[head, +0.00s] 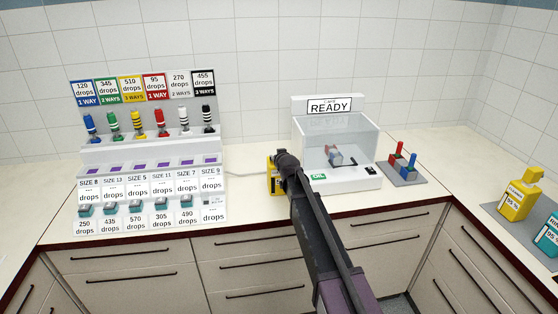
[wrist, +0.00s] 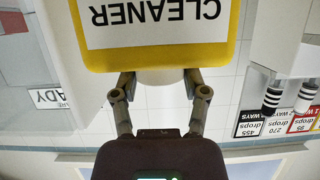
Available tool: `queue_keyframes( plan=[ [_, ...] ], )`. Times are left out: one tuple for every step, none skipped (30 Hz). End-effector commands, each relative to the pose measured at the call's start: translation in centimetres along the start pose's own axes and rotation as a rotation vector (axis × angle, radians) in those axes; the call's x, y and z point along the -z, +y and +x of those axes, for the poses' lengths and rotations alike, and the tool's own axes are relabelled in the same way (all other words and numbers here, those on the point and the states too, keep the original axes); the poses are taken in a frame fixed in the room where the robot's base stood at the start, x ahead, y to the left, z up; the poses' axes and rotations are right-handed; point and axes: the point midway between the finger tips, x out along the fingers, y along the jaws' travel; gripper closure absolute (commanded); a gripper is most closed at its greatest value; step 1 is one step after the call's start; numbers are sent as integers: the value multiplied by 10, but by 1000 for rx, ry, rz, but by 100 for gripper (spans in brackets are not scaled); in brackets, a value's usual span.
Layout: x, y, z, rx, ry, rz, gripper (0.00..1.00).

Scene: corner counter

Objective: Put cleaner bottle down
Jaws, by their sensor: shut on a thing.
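A yellow bottle labelled CLEANER (wrist: 222,48) fills the top of the wrist view, its lettering upside down there. My gripper (wrist: 160,80) is shut on it, with one finger on each side of its narrow pale part. In the head view only a yellow strip of the bottle (head: 271,178) shows, left of and behind my gripper (head: 286,164). It appears over the counter (head: 250,191) between the drop rack and the clear-fronted machine. My arm hides the rest, and I cannot tell whether its base touches the counter.
The drop rack (head: 151,155) with coloured vials stands left. The machine with a READY sign (head: 330,107) stands right of my gripper. A grey plate with red and blue pegs (head: 404,174) lies beyond. Another yellow bottle (head: 516,202) and a teal bottle (head: 549,237) stand far right.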

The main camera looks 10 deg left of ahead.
Motion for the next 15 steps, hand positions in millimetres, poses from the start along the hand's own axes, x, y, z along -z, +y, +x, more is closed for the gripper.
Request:
queue_keyframes(
  plan=[
    [1,0,0,0,3,0,100],
    [1,0,0,0,3,0,100],
    [1,0,0,0,3,0,100],
    [1,0,0,0,3,0,100],
    [1,0,0,0,3,0,100],
    [1,0,0,0,3,0,100],
    [1,0,0,0,3,0,100],
    [1,0,0,0,3,0,100],
    [0,0,0,0,3,0,100],
    [0,0,0,0,3,0,100],
    [-1,0,1,0,3,0,100],
    [-2,0,1,0,3,0,100],
    [-2,0,1,0,0,0,33],
    [-1,0,1,0,0,0,24],
    [-1,0,1,0,0,0,12]
  ],
)
